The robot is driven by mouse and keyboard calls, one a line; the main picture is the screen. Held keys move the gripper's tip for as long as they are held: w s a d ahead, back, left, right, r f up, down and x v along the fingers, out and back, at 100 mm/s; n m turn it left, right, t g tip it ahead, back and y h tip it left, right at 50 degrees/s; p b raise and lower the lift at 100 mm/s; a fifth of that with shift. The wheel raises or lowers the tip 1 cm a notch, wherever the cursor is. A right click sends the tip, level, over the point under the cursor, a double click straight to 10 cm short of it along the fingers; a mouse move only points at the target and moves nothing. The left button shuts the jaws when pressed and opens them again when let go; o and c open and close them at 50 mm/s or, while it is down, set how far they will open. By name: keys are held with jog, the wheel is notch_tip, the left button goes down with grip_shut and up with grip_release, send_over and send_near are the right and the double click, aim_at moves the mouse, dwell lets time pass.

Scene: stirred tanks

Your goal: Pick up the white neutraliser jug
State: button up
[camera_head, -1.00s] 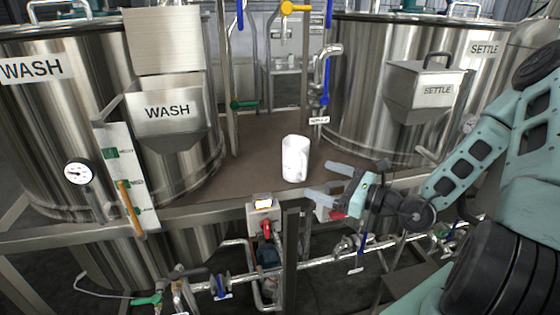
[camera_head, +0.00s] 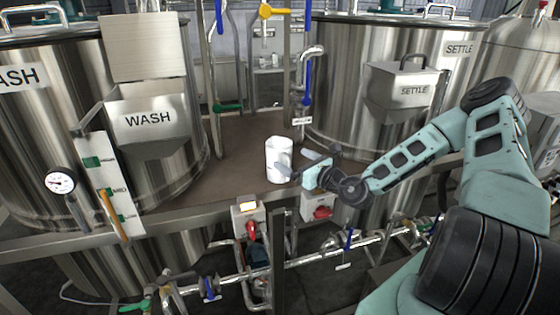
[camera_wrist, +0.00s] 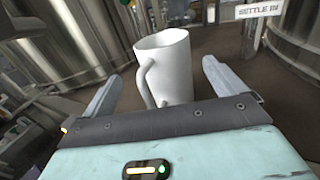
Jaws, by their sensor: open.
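The white jug (camera_head: 278,158) stands upright on the brown platform between the wash and settle tanks. My gripper (camera_head: 295,163) is at its right side in the head view, with the fingers pointing left toward it. In the wrist view the jug (camera_wrist: 166,62) stands between the two open fingers (camera_wrist: 158,88), with its handle on the left facing my palm. Its lower part is hidden behind the gripper's palm. The jaws are open and not closed on the jug.
The wash tank (camera_head: 50,110) with its hopper (camera_head: 150,120) stands left, and the settle tank (camera_head: 345,90) with its hopper (camera_head: 405,90) stands right. Pipes with blue handles (camera_head: 307,85) rise behind the jug. The platform's front rail (camera_head: 230,205) runs below it.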

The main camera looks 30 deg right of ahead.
aim_at(284, 153)
jog(key=shift+w+a+f+p, duration=0.1)
jog(key=shift+w+p, duration=0.5)
jog(key=shift+w, duration=0.85)
jog(key=shift+w+a+f+p, duration=0.1)
jog(key=shift+w+p, duration=0.5)
jog(key=shift+w, duration=0.85)
jog(key=c, duration=1.3)
jog(key=shift+c, duration=0.5)
jog(key=shift+r, duration=0.15)
